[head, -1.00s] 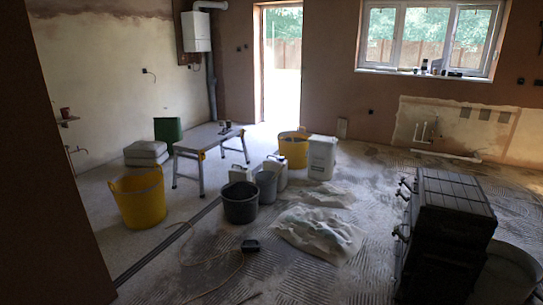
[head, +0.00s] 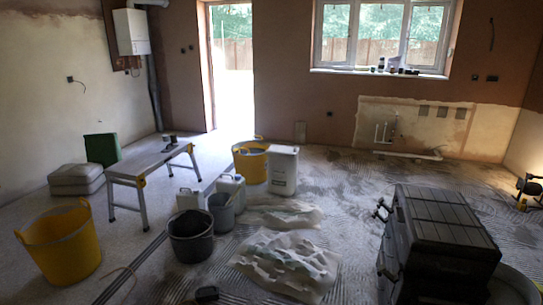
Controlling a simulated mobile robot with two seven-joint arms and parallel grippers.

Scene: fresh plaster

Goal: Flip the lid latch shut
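A dark grey box with a ribbed lid (head: 437,215) stands at the lower right of the head view. It looks like a stacked tool box, and its lid lies flat on top. Latch-like handles (head: 382,210) stick out from its left side near the lid's edge. They are too small and dark to tell whether any latch is open or shut. Neither of my grippers is in view.
Yellow tubs (head: 62,240), a dark bucket (head: 190,236), a step bench (head: 150,166) and white canisters (head: 284,170) stand on the left and middle floor. A crumpled sheet (head: 288,262) lies left of the box. The floor behind the box is fairly clear.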

